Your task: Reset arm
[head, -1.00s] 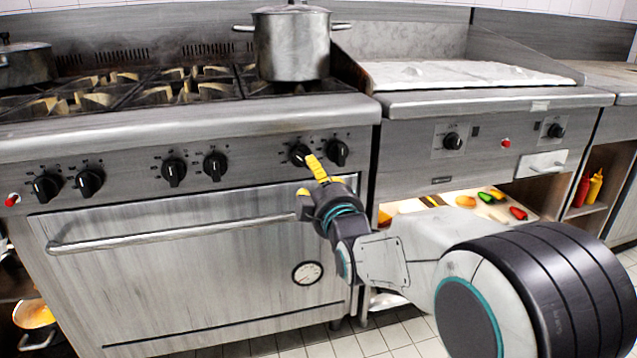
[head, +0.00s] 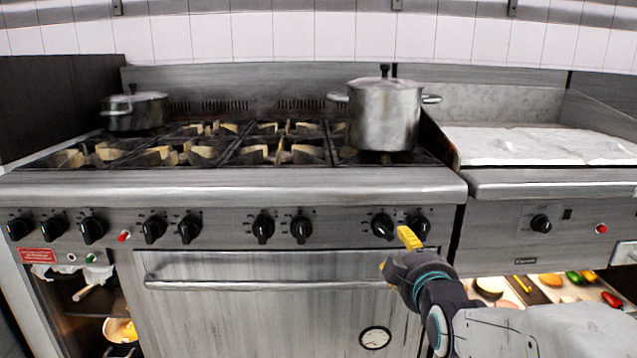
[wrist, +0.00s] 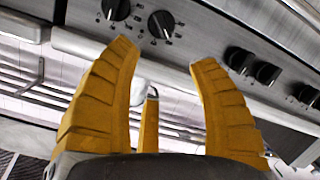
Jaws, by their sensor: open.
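My gripper (head: 398,250) is in front of the stove's control panel at the right in the head view, close to the two rightmost knobs. One yellow finger shows beside the black knob (head: 383,226); the other is mostly hidden. In the wrist view my gripper (wrist: 165,55) has its yellow fingers spread wide with nothing between them. Two black knobs show beyond the left finger, the nearer one (wrist: 161,25) between the fingertips in the picture and apart from them.
The oven door handle (head: 265,285) runs below the panel. A griddle (head: 540,145) adjoins the stove, with food on a shelf (head: 545,296) below.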

